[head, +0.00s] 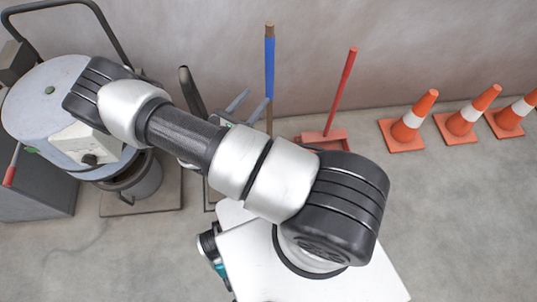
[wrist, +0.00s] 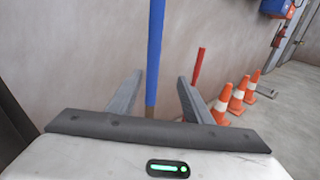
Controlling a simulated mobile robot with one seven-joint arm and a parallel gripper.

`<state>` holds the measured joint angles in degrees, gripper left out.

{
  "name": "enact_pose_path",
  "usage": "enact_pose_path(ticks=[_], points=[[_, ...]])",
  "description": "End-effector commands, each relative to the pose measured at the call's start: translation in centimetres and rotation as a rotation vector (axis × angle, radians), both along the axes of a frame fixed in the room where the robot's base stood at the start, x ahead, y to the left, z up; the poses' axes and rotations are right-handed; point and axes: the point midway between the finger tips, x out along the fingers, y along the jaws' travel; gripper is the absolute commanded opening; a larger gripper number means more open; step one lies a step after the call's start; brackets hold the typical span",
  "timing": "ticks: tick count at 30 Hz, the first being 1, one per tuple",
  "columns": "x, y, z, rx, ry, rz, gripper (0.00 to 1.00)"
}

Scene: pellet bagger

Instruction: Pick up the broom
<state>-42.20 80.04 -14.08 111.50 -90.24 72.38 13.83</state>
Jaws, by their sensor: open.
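The broom (head: 270,65), with a blue handle and a wooden-coloured top end, stands upright close to the wall in the head view. Its lower end is hidden behind my arm. In the wrist view the blue handle (wrist: 155,50) rises in the gap between my two fingers, nearer the left one. My gripper (head: 257,97) is open and empty, its fingers pointing toward the wall. It also shows in the wrist view (wrist: 160,77). I cannot tell whether the handle is within the jaws or just beyond the fingertips.
A red-handled dustpan (head: 325,136) stands to the right of the broom. Several orange cones (head: 408,124) line the wall further right. A grey drum-like machine (head: 40,105) stands at the left under my arm.

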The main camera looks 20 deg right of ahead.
Motion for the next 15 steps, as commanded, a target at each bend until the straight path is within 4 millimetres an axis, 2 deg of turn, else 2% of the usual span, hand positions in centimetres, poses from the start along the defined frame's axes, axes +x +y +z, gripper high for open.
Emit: enact_pose_path(ticks=[1,5,15], points=[[0.0,0.1,-1.2,-0.022,0.017,0.031,0.46],[0.6,-0.1,-2.2,-0.040,0.030,0.067,0.46],[5.0,-5.5,-2.6,-0.041,0.032,0.065,0.46]])
